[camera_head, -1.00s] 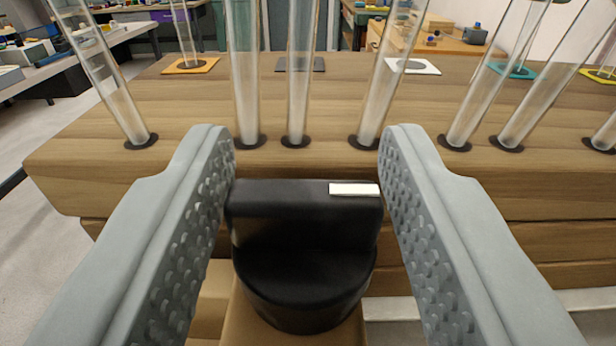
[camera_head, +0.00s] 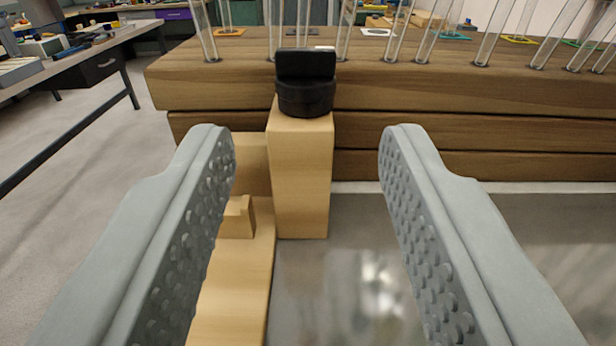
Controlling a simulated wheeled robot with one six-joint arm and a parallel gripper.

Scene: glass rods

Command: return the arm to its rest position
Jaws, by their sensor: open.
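My gripper (camera_head: 308,180) is open, with its two grey studded fingers on either side of the picture and nothing between them touching either one. Ahead of it, a black stepped piece (camera_head: 306,92) with a round base sits on top of an upright pale wooden post (camera_head: 303,175). The black piece is apart from the fingers, farther away and higher in the picture. The left finger hides part of the pale wood beside the post.
A wooden bench (camera_head: 430,95) with several upright or leaning glass rods (camera_head: 497,30) stands behind the post. A grey shiny surface (camera_head: 340,290) lies below on the right. A workbench (camera_head: 85,70) stands at the left, with open floor (camera_head: 90,190) before it.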

